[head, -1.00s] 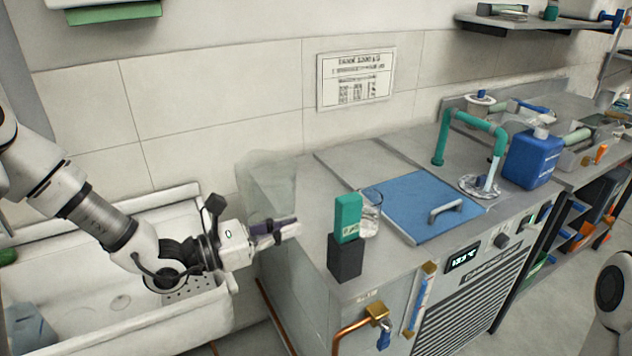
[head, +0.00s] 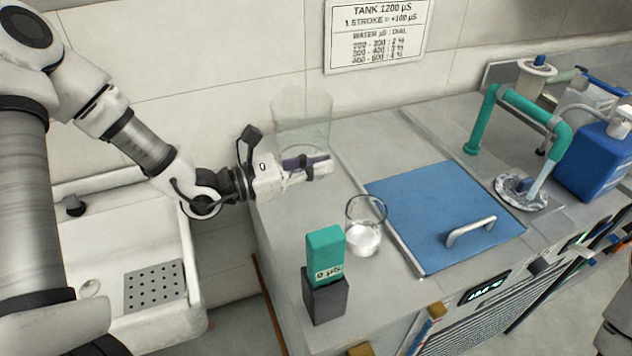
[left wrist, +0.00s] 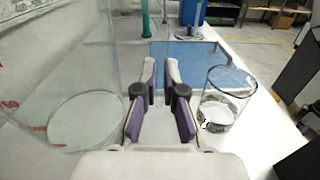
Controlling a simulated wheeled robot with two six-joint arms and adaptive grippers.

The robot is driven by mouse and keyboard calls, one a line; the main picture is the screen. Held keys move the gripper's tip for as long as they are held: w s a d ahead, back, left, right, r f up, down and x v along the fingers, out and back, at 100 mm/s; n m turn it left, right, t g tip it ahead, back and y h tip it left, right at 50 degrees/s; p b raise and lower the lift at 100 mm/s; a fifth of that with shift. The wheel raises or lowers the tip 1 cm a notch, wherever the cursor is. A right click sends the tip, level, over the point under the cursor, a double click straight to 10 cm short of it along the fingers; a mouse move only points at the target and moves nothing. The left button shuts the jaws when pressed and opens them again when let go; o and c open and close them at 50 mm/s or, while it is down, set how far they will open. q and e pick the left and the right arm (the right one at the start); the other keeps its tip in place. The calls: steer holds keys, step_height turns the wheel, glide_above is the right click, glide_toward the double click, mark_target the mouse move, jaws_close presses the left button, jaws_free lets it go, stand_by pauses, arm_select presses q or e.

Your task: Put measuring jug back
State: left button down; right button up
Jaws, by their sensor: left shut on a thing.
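The measuring jug (head: 302,112) is large, clear and faint in the head view, upright against the wall at the counter's back left corner. In the left wrist view the jug (left wrist: 70,85) fills the left side, with red marks on its wall. My left gripper (head: 318,166) is shut on the jug at its near side; the gripped part is too transparent to make out. The fingers (left wrist: 160,100) also show in the left wrist view. I cannot tell whether the jug's base touches the counter.
A small glass beaker (head: 363,238) stands on the grey counter (head: 400,141), near a green meter (head: 325,256) in a dark holder. A blue lid (head: 430,205) with a handle lies right of them. A green pipe (head: 483,120) and blue bottle (head: 598,160) stand further right. A sink (head: 115,235) is at left.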

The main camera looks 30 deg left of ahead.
arm_select(q)
step_height(320, 180, down, 6)
steer(key=shift+w+r, duration=0.1)
steer(key=shift+b, duration=0.4)
steer(key=c, duration=1.3)
jaws_free()
